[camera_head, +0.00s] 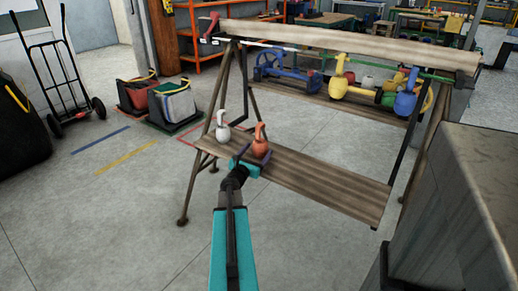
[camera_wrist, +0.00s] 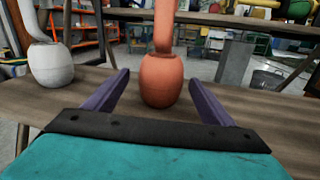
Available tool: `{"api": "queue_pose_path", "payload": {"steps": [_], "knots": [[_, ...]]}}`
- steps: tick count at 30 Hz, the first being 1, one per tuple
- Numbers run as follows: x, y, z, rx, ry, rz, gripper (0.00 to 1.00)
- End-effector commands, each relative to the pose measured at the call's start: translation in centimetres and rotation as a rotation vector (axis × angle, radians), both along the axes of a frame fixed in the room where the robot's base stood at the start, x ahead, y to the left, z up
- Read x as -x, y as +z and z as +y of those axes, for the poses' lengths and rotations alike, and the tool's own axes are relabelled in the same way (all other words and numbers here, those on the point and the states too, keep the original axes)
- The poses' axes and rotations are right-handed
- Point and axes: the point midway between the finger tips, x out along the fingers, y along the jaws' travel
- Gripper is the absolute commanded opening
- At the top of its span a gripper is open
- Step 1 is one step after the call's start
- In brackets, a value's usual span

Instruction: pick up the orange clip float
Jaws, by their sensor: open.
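The orange clip float (camera_head: 260,143) stands upright on the lower wooden shelf of a trestle rack, near its left end. It also shows in the wrist view (camera_wrist: 160,79), with a round body and a narrower neck whose top is cut off. My gripper (camera_head: 251,160) is open at the shelf's front edge. In the wrist view, its two purple fingers (camera_wrist: 160,88) are spread on either side of the float, with a gap visible on each side. I cannot tell how far the fingertips reach past it.
A white clip float (camera_head: 222,130) stands just left of the orange one; it also shows in the wrist view (camera_wrist: 50,62). The shelf (camera_head: 330,186) is bare to the right. The rack's top beam (camera_head: 350,47) runs above, with blue, yellow and green floats (camera_head: 340,80) behind.

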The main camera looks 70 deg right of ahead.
Motion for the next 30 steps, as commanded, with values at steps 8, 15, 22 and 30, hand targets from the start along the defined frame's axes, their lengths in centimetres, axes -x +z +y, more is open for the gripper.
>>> {"api": "queue_pose_path", "payload": {"steps": [8, 15, 22, 30], "knots": [[0.08, 0.05, -0.63, 0.0, 0.0, 0.0, 0.77], [0.06, 0.04, -0.6, 0.0, 0.0, 0.0, 0.77], [0.04, 0.04, -0.59, 0.0, 0.0, 0.0, 0.69], [0.03, 0.05, -0.58, 0.001, 0.0, 0.0, 0.31]]}}
